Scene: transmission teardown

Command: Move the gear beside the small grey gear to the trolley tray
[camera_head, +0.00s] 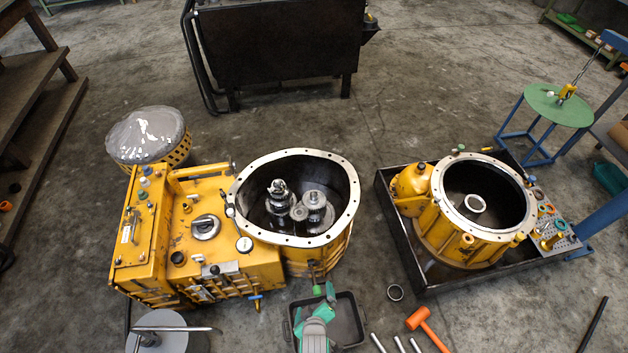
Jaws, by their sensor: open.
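Inside the open yellow round housing, a stepped gear stack on a shaft (280,196) stands at left and a toothed gear (314,200) stands at right. The small grey gear (299,213) lies low between them, close to both, so I cannot tell which one the task means. My gripper (324,291), with green parts, is at the bottom centre, open and empty, just in front of the housing. It overlaps a small dark tray (352,319), which looks like the trolley tray. My arm hides the tray's left part.
The housing's pale flanged rim (345,216) surrounds the gears. A second yellow housing (462,236) stands in a black tray (420,280) at right.

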